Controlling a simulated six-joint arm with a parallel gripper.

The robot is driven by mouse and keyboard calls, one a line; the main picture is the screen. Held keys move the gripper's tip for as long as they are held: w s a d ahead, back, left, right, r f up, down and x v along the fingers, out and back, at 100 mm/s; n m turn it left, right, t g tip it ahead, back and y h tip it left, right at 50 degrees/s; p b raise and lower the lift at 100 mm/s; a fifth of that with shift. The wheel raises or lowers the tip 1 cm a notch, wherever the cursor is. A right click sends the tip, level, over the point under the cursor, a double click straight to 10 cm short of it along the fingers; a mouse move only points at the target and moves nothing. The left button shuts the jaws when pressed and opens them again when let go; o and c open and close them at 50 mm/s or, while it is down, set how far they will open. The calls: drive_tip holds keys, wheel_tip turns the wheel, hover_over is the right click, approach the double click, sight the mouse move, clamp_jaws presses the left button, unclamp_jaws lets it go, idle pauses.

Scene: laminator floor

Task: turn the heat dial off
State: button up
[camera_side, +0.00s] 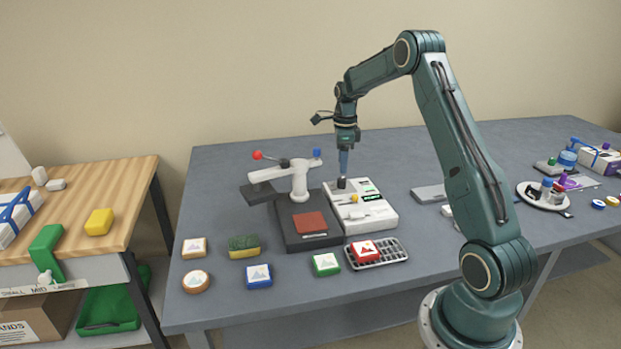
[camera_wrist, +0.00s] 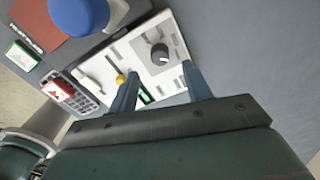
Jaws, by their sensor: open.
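The heat dial is a dark round knob (camera_wrist: 159,54) with a pale pointer mark, on the white control box (camera_side: 380,213). In the side view the dial (camera_side: 341,183) shows at the box's far end, just under my gripper (camera_side: 343,172). In the wrist view my gripper (camera_wrist: 160,88) is open, its two blue fingers apart with the dial lying between and beyond their tips. The box also carries a yellow slider knob (camera_wrist: 121,79) and a green display (camera_side: 372,197).
A dark press (camera_side: 312,240) with a red plate and a white lever arm stands left of the box. A metal tray (camera_side: 391,257) with a red block is in front. Several small blocks and a sponge (camera_side: 244,246) lie front left. Bare table lies behind.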

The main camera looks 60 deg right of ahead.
sight(342, 179)
drive_tip(key=shift+f, duration=3.15)
drive_tip(key=c, duration=1)
drive_tip(key=shift+o, duration=0.2)
drive_tip(key=shift+n, duration=0.8)
